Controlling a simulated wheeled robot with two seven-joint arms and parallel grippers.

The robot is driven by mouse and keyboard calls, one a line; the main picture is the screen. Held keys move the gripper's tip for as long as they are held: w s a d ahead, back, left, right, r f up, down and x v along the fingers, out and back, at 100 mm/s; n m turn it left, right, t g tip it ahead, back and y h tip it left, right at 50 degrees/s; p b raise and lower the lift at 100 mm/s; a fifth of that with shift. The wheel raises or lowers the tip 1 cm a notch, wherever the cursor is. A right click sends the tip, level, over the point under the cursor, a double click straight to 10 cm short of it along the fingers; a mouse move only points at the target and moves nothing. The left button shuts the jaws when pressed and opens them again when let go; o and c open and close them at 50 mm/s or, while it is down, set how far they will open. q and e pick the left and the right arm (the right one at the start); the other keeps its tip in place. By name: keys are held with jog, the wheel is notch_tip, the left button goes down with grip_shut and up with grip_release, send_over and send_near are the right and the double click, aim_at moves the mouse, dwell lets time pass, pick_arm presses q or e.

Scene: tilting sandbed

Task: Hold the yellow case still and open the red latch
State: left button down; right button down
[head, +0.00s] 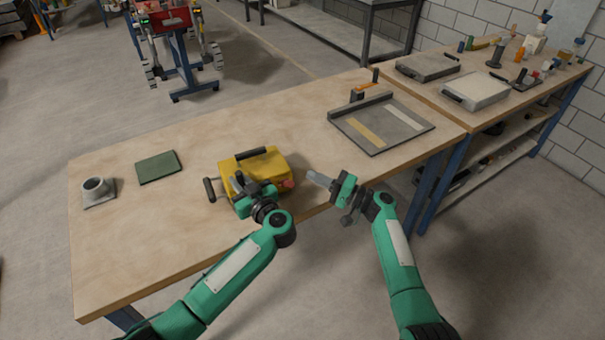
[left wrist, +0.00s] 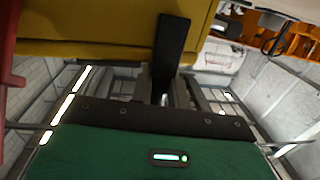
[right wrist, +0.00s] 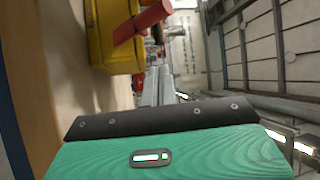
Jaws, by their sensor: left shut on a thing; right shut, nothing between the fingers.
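The yellow case (head: 268,164) sits on the wooden workbench near its front edge. It has a black handle on top (head: 257,153) and another at its left side (head: 209,190). My left gripper (head: 238,184) is at the near side of the case. The left wrist view shows its fingers shut on a black bar (left wrist: 173,45) in front of the yellow case (left wrist: 95,25). The red latch (head: 286,184) is at the case's right near corner; it also shows in the right wrist view (right wrist: 143,22). My right gripper (head: 318,179) is shut and empty, just right of the latch, apart from it.
A green mat (head: 158,167) and a grey block with a round collar (head: 97,190) lie left on the workbench (head: 140,250). A grey tray (head: 380,124) with two strips is to the right. A second bench behind holds flat cases and several small tools.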

jog(key=d+f, duration=0.2)
jog(key=s+d, duration=0.1)
jog(key=d, duration=0.1)
jog(key=shift+f, duration=0.4)
pick_arm(q)
jog(key=c, duration=1.3)
grip_release()
